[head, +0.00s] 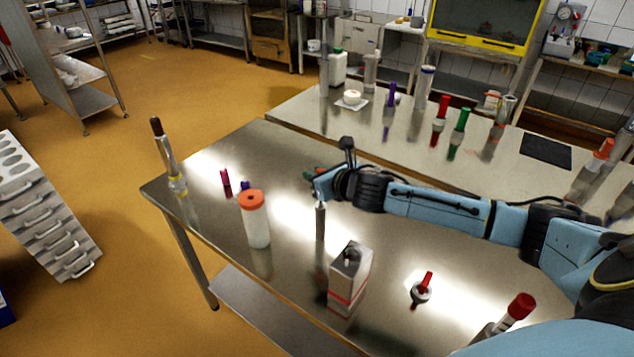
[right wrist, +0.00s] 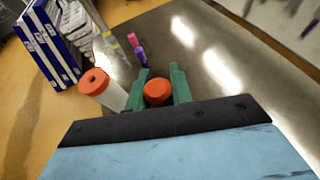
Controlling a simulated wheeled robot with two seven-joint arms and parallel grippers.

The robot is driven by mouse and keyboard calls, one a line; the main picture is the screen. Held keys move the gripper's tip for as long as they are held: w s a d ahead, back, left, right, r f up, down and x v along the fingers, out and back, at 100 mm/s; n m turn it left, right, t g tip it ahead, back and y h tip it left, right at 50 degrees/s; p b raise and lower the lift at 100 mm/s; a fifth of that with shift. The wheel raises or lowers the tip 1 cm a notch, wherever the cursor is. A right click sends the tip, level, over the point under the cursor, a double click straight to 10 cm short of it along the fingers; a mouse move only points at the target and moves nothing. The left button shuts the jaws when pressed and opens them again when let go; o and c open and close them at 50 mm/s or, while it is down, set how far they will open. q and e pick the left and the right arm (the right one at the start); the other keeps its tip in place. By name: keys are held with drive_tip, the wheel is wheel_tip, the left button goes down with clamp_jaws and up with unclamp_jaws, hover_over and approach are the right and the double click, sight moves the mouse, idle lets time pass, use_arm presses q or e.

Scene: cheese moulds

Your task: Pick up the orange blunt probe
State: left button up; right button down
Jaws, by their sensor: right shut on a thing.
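The orange blunt probe (right wrist: 158,92) shows its round orange end between the green fingers of my right gripper (right wrist: 158,84) in the right wrist view. The gripper is shut on it. In the head view my right gripper (head: 317,182) is over the middle of the near steel table (head: 290,285). A slim grey shaft (head: 320,222) shows upright just below it; the orange end is mostly hidden there by the gripper. I cannot tell whether the shaft's lower end touches the table. My left gripper is not in view.
A white jar with an orange lid (head: 254,220) stands left of the gripper. Pink (head: 226,183) and purple (head: 245,186) pieces are behind it. A grey box (head: 349,278), a red-handled piece (head: 421,288) and a red-capped tube (head: 515,312) are in front. A tall tube (head: 165,155) stands far left.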

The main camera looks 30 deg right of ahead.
wheel_tip(320, 180, up, 14)
drive_tip(key=p, duration=0.1)
drive_tip(key=shift+r, duration=0.25)
idle(1.0)
